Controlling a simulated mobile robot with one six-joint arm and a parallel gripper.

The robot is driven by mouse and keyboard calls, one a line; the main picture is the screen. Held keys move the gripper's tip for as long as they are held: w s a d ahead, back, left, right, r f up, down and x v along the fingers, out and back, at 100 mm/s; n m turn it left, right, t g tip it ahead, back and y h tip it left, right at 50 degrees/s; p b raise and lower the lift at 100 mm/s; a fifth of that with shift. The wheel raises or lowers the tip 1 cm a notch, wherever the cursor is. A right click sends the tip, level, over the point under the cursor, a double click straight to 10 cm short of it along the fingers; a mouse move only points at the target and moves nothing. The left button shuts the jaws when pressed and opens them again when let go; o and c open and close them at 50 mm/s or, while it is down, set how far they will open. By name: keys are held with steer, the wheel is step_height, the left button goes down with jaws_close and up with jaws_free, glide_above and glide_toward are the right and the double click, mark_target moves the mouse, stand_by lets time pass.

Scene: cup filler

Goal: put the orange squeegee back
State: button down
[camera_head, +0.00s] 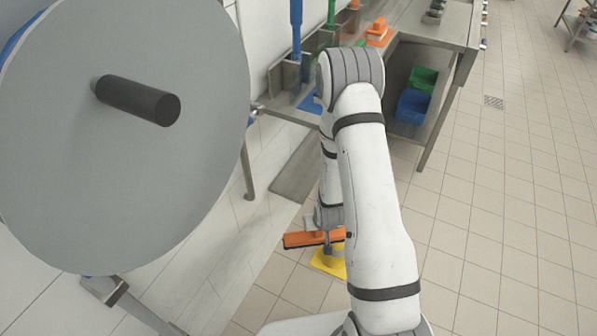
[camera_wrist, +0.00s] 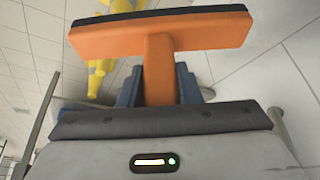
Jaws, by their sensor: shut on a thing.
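The orange squeegee (camera_head: 307,239) shows low in the head view, beside the lower end of my arm. In the wrist view the squeegee (camera_wrist: 161,36) fills the top middle, its wide orange head with a dark edge across the picture. My gripper (camera_wrist: 160,88) is shut on its orange stem, with a blue-grey finger on each side. In the head view the gripper is mostly hidden by my arm. Holders with blue, green and orange handled tools (camera_head: 296,40) stand along the wall at the top.
A yellow thing (camera_head: 328,262) stands on the floor right by the squeegee; yellow also shows in the wrist view (camera_wrist: 97,75). A steel table (camera_head: 440,25) with blue and green bins (camera_head: 412,106) below stands at the top. A large grey disc (camera_head: 120,190) fills the left. Floor on the right is clear.

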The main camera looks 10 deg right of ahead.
steer(key=shift+a, duration=0.1)
steer(key=shift+w+f+b, duration=0.25)
steer(key=shift+f+b, duration=0.1)
steer(key=shift+b, duration=0.4)
steer(key=w+f+b, duration=0.7)
steer(key=b, duration=1.9)
steer(key=w+d+r+n+g+y+b, duration=0.1)
steer(key=w+d+r+n+y+b, duration=0.2)
steer(key=w+d+r+n, duration=0.7)
steer(key=w+d+r+b, duration=0.1)
steer(key=w+d+b, duration=0.1)
steer(key=w+d, duration=0.1)
steer(key=shift+d+g, duration=0.3)
steer(key=shift+d, duration=0.1)
steer(key=shift+y+b, duration=0.3)
